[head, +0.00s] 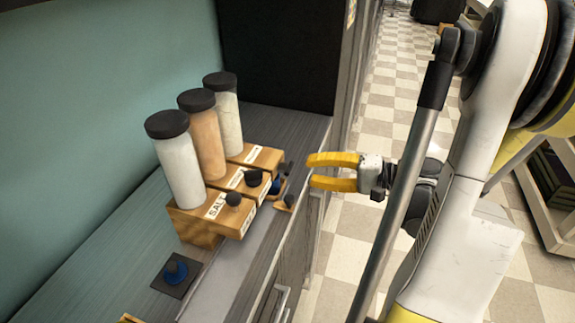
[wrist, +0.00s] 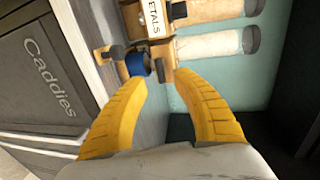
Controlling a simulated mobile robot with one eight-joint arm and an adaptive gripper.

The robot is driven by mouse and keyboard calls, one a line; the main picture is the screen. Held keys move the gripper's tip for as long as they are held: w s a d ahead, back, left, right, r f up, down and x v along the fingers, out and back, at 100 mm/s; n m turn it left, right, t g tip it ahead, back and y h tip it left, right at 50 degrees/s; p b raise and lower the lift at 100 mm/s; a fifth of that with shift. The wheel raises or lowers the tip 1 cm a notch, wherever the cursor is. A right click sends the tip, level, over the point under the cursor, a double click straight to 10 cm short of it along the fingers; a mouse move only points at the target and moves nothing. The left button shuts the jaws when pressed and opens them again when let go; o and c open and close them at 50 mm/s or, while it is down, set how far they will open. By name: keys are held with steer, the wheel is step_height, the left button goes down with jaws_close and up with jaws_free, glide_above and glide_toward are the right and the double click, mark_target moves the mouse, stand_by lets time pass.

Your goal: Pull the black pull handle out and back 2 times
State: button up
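Three wooden dispensers stand in a row on the counter, each with a capped clear tube; the nearest is labelled SALT (head: 216,205). Black knob-like pulls stick out of the nearest dispenser (head: 233,198) and the middle one (head: 253,177). At the far dispenser (head: 258,157) a small dark part (head: 286,168) shows at the front; I cannot tell its exact shape. My gripper (head: 312,171) is open and empty, to the right of the far dispenser. In the wrist view, a dark pull (wrist: 165,74) lies just beyond the fingertips (wrist: 157,82), beside a blue round piece (wrist: 136,65). I cannot tell whether they touch.
The counter (head: 110,255) holds a dark plate with a blue knob (head: 176,270) at the near left. A tall black panel (head: 285,55) stands behind the dispensers.

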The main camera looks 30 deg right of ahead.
mark_target(290, 167)
steer(key=b+x, duration=0.1)
steer(key=x, duration=0.5)
steer(key=shift+w+a+f, duration=0.1)
steer(key=shift+w, duration=0.1)
jaws_close()
